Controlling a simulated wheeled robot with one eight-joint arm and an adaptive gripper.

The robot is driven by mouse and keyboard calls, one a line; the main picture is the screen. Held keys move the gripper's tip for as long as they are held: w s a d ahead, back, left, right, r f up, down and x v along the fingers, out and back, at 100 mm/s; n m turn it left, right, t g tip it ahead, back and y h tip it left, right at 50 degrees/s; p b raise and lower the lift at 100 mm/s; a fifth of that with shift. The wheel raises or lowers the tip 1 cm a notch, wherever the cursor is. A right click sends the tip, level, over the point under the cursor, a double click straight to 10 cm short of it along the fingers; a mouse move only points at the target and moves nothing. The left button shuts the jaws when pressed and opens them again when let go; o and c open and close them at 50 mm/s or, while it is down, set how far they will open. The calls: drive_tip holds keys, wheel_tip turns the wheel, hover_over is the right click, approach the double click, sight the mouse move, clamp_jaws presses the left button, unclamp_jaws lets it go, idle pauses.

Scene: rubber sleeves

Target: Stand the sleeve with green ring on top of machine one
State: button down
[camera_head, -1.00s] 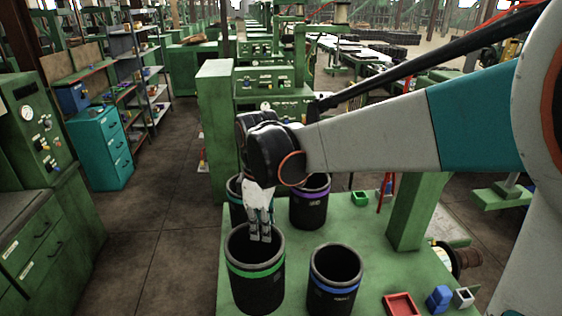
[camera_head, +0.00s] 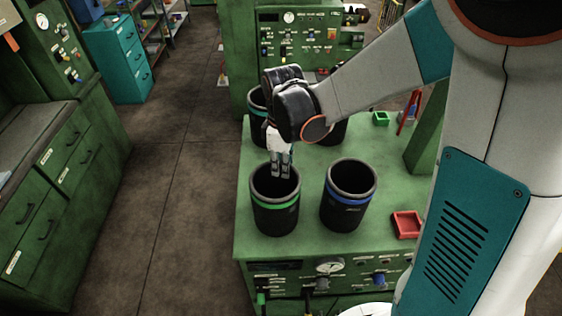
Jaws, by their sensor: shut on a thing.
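The black sleeve with the green ring (camera_head: 275,218) is upright over the near left part of a green machine top (camera_head: 305,243). I cannot tell whether its base touches the surface. My gripper (camera_head: 281,172) points down from above, with its fingers at the far part of the sleeve's open rim. It is shut on the sleeve's wall; the exact contact is partly hidden inside the mouth. No label shows which machine is machine one.
A sleeve with a blue ring (camera_head: 348,206) stands close on the right. Another dark sleeve with a teal ring (camera_head: 258,115) and a partly hidden one stand behind my gripper. A red tray (camera_head: 406,224) and a green box (camera_head: 381,118) lie right. Open floor (camera_head: 185,170) is left.

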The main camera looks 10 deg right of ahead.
drive_tip(key=c, duration=1.6)
unclamp_jaws()
drive_tip(key=shift+c, duration=0.2)
wheel_tip(320, 180, up, 11)
drive_tip(key=shift+f+b, duration=0.1)
drive_tip(key=shift+b, duration=0.25)
drive_tip(key=s+d+r+m+t, duration=0.1)
drive_tip(key=s+d+m+t, duration=0.2)
drive_tip(key=s+m, duration=0.3)
drive_tip(key=s+d+r+m+t, duration=0.2)
drive_tip(key=s+d+m+t, duration=0.2)
drive_tip(key=s+m, duration=0.2)
drive_tip(key=shift+s+d, duration=0.15)
drive_tip(key=shift+s, duration=0.85)
